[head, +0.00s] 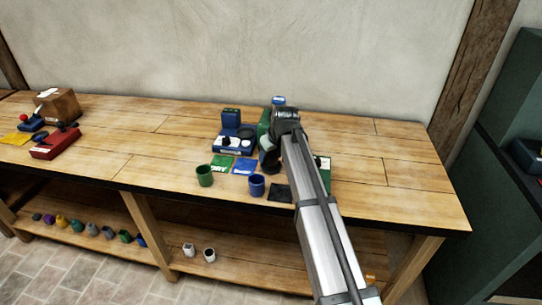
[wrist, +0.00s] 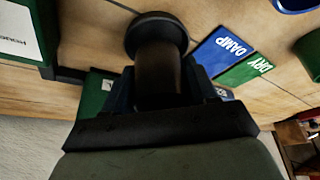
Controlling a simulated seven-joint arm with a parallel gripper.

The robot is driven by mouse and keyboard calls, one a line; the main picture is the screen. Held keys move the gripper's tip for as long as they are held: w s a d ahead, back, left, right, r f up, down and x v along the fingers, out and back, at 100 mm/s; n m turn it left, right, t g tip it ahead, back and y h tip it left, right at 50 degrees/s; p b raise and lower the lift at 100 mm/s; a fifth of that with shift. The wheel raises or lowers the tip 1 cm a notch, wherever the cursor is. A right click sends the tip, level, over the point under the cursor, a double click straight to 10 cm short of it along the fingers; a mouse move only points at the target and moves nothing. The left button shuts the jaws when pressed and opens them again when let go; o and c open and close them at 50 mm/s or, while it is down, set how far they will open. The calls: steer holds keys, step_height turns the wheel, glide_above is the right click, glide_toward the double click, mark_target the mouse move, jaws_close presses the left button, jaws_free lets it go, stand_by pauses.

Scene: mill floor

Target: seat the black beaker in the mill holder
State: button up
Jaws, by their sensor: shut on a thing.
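The black beaker (wrist: 158,70) is in my gripper (wrist: 160,88), between its two fingers in the wrist view, with its wide round end away from the palm. In the head view, my gripper (head: 270,158) is over the bench and the beaker (head: 268,163) is a dark shape mostly hidden by the arm. A green machine (head: 264,122) stands behind my wrist, largely covered; a green body with a white label (wrist: 22,32) shows at left in the wrist view. A blue machine (head: 233,143) stands left of my gripper. I cannot tell which part is the mill holder.
A green cup (head: 204,176) and a blue cup (head: 257,186) stand near the front edge. Green (head: 245,165) and blue cards and a black mat (head: 279,193) lie close by. A red device (head: 54,142) is far left. The right end of the bench is clear.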

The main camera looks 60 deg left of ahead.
steer(key=shift+f, duration=0.8)
stand_by(0.9)
steer(key=o, duration=0.8)
steer(key=shift+o, duration=0.2)
steer(key=v, duration=1.1)
stand_by(0.6)
